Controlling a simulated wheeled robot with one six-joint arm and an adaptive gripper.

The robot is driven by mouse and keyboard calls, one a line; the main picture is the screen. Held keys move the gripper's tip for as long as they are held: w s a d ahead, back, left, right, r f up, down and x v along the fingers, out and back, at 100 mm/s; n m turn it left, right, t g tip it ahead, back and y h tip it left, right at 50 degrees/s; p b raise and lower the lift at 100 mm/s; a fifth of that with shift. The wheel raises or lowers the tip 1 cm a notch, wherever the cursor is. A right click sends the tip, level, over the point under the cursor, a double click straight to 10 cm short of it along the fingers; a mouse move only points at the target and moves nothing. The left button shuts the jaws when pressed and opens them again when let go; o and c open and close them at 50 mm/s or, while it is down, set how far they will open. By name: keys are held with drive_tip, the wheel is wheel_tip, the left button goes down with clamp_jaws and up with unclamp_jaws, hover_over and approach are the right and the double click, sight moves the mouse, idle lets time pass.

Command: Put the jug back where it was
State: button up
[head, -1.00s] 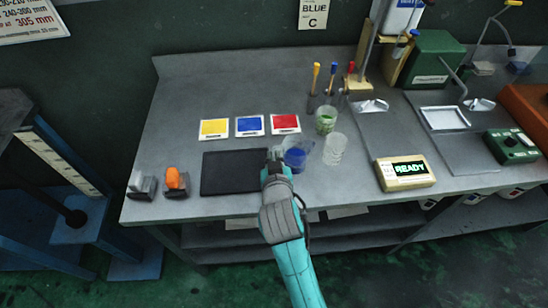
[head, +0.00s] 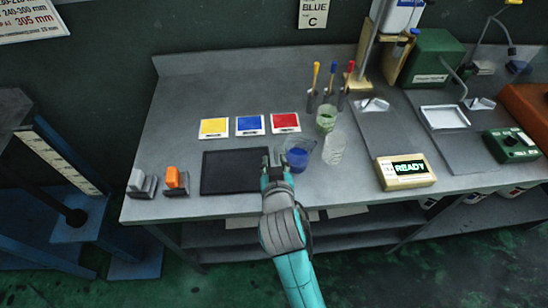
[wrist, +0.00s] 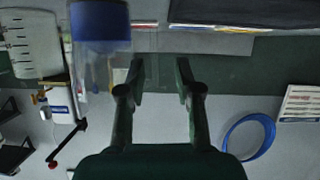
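A clear jug with blue liquid (head: 299,161) stands upright on the grey bench, just right of my gripper (head: 272,159). In the wrist view, part of this jug (wrist: 100,25) shows at the upper left, outside the fingers. My gripper also shows in the wrist view (wrist: 161,75), its two fingers apart with nothing between them. In the head view my gripper is low beside the jug, between it and a black pad; whether it touches the jug is unclear.
A clear beaker (head: 333,151) and a cup with green liquid (head: 326,119) stand close right of and behind the jug. The black pad (head: 235,171) lies left. Colour cards (head: 249,125) lie behind. A READY display box (head: 406,171) stands right.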

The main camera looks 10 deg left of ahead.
drive_tip(key=v, duration=0.9)
drive_tip(key=shift+s, duration=0.15)
drive_tip(key=s+d+f, duration=0.5)
drive_tip(key=d, duration=0.3)
drive_tip(key=s+d+f, duration=0.6)
drive_tip(key=d, duration=0.1)
drive_tip(key=s+d+r+m+t+h, duration=0.1)
drive_tip(key=s+d, duration=0.3)
drive_tip(key=s, duration=0.5)
drive_tip(key=s+d+r+m+h, duration=0.2)
drive_tip(key=s+d, duration=0.3)
drive_tip(key=s, duration=0.5)
drive_tip(key=shift+s+r+m+t, duration=0.3)
drive_tip(key=shift+t, duration=0.1)
